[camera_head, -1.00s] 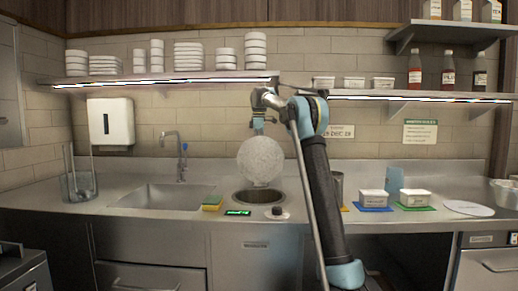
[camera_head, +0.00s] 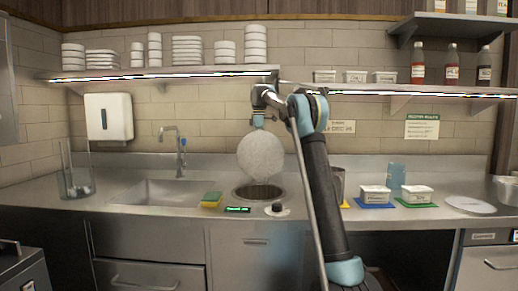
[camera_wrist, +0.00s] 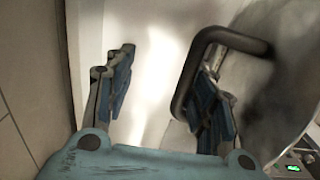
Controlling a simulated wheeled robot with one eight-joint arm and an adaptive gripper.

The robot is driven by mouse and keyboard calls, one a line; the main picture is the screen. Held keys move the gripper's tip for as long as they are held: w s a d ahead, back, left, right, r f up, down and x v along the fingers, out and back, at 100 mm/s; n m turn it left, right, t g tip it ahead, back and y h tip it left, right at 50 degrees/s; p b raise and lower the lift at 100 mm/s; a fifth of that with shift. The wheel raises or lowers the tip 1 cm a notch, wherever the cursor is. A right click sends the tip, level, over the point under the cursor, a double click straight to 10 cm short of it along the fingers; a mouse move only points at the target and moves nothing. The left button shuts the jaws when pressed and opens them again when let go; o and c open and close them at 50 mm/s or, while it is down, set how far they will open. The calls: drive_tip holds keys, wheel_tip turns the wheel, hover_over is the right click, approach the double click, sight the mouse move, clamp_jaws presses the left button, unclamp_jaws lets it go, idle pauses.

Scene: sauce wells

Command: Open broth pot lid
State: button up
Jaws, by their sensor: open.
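The round grey broth pot lid (camera_head: 262,156) stands steeply tilted above the round well (camera_head: 258,192) in the counter, whose dark inside shows below it. My gripper (camera_head: 258,122) is at the lid's top edge in the head view. In the wrist view my gripper (camera_wrist: 163,100) is open, with blue fingers apart. A dark curved handle (camera_wrist: 232,36) loops around by the right finger, and its near end lies between the fingers. I cannot tell whether the finger touches it. The lid's surface (camera_wrist: 262,100) is blurred at the right.
A sponge (camera_head: 211,199) and a sink (camera_head: 165,192) lie left of the well. A small green display (camera_head: 237,210) and a dark knob (camera_head: 277,209) sit in front. White tubs (camera_head: 375,194) stand to the right. A shelf (camera_head: 170,75) with dishes hangs above.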

sight(257, 139)
drive_tip(key=shift+s+a+r, duration=0.2)
idle(0.3)
drive_tip(key=s+r, duration=0.1)
drive_tip(key=s, duration=0.4)
drive_tip(key=s+r, duration=0.1)
drive_tip(key=s, duration=0.1)
drive_tip(key=shift+s+a+r, duration=0.1)
drive_tip(key=shift+s+r, duration=0.1)
drive_tip(key=shift+r, duration=0.1)
drive_tip(key=s+f, duration=0.4)
drive_tip(key=s, duration=0.6)
drive_tip(key=s+f, duration=0.4)
drive_tip(key=s, duration=0.5)
wheel_tip(257, 139, up, 16)
drive_tip(key=s, duration=0.1)
drive_tip(key=shift+s+d+m, duration=0.25)
drive_tip(key=shift+d+m, duration=0.05)
drive_tip(key=shift+r, duration=0.1)
